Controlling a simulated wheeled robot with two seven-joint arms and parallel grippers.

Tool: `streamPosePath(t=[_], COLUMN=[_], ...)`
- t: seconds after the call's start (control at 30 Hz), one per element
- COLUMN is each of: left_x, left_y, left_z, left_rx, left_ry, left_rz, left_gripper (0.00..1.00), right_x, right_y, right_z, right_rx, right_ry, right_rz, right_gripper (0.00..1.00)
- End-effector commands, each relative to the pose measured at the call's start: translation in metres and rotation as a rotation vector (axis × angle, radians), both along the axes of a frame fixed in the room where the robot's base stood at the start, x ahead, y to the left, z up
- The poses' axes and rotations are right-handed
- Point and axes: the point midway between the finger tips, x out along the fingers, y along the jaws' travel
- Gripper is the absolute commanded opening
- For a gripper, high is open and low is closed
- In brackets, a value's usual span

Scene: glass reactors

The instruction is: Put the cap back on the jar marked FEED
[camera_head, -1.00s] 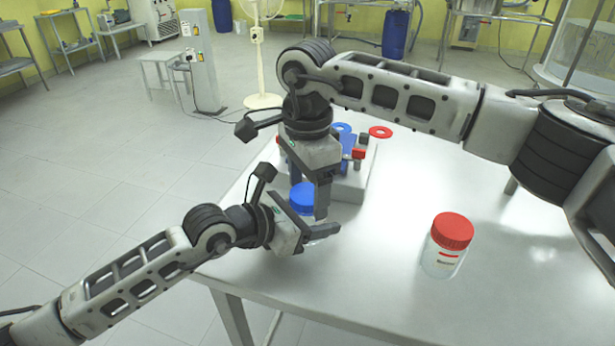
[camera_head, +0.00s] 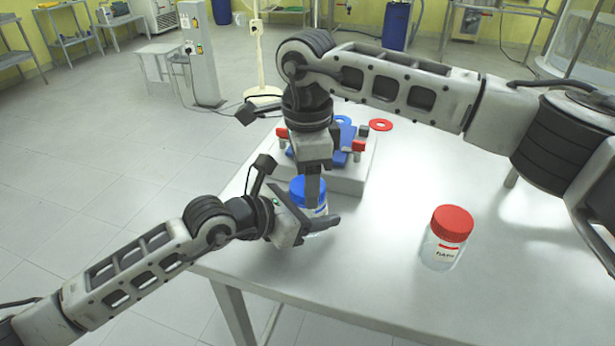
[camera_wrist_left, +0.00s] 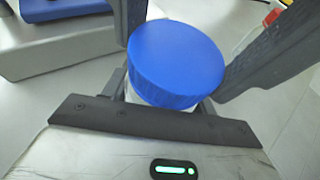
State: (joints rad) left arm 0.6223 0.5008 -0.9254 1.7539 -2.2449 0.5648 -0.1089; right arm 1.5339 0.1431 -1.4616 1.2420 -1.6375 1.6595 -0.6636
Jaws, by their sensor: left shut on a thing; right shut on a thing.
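A clear jar (camera_head: 319,233) with a blue cap (camera_head: 303,190) at its top stands near the table's left edge. My left gripper (camera_head: 314,228) is shut around the jar's body, below the cap. My right gripper (camera_head: 312,188) points down from above and is shut on the blue cap. In the left wrist view, the blue cap (camera_wrist_left: 176,62) lies between two dark fingers, with a little of the jar showing under it. The fingers hide much of the jar, and I cannot read its label or tell how tightly the cap sits.
A second clear jar with a red cap (camera_head: 452,223) stands to the right; its small label is unclear. Behind the grippers is a pale block (camera_head: 349,180) with blue and red parts. A red ring (camera_head: 380,125) lies farther back.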

Motion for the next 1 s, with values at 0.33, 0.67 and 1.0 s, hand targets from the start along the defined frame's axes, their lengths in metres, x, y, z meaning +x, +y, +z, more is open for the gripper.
streamPosePath(t=[0.33,0.67,1.0], left_x=[0.000,0.000,0.000], left_y=[0.000,0.000,0.000], left_z=[0.000,0.000,0.000], left_rx=[0.000,0.000,0.000], left_ry=[0.000,0.000,0.000], left_rz=[-0.001,-0.001,-0.001], left_gripper=[0.00,0.00,0.00], right_x=[0.000,0.001,0.000], right_y=[0.000,0.000,0.000], right_z=[0.000,0.027,0.045], right_rx=[0.000,0.002,0.000], right_ry=[-0.001,-0.004,0.000], right_rz=[0.002,0.002,0.003], right_gripper=[0.74,0.74,0.74])
